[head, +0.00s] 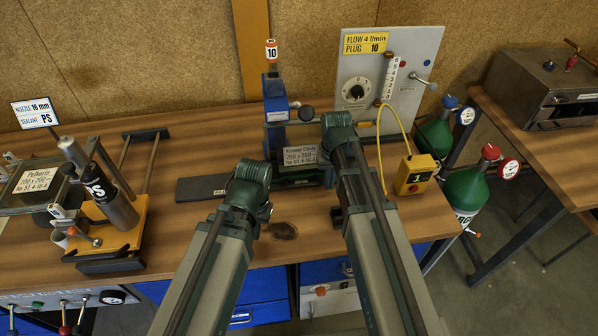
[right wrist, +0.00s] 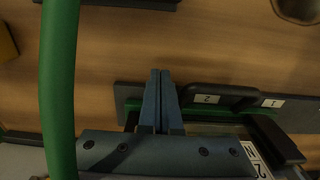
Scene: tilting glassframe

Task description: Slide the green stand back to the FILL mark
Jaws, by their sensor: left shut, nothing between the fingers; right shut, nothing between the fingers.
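The green stand (head: 300,178) is on the bench at the middle of the head view, holding a dark-framed glass unit with a white label. My right arm hides part of it. In the right wrist view, its green edge (right wrist: 133,104) shows beside the fingers. A dark rail (head: 205,188) extends left from it; number plates 2 and 1 show in the wrist view. My right gripper (right wrist: 160,75) is shut and empty, overlapping the stand's end in that view; contact is unclear. My left gripper (head: 265,212) is shut left of the stand, mostly hidden. No FILL mark is readable.
A blue post (head: 275,98) tagged 10 stands behind the stand. A flow panel (head: 388,75) and yellow box (head: 414,175) are to the right. An orange-based fixture (head: 112,235) is left. A dark round patch (head: 283,230) lies in front. Bare bench lies around the rail.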

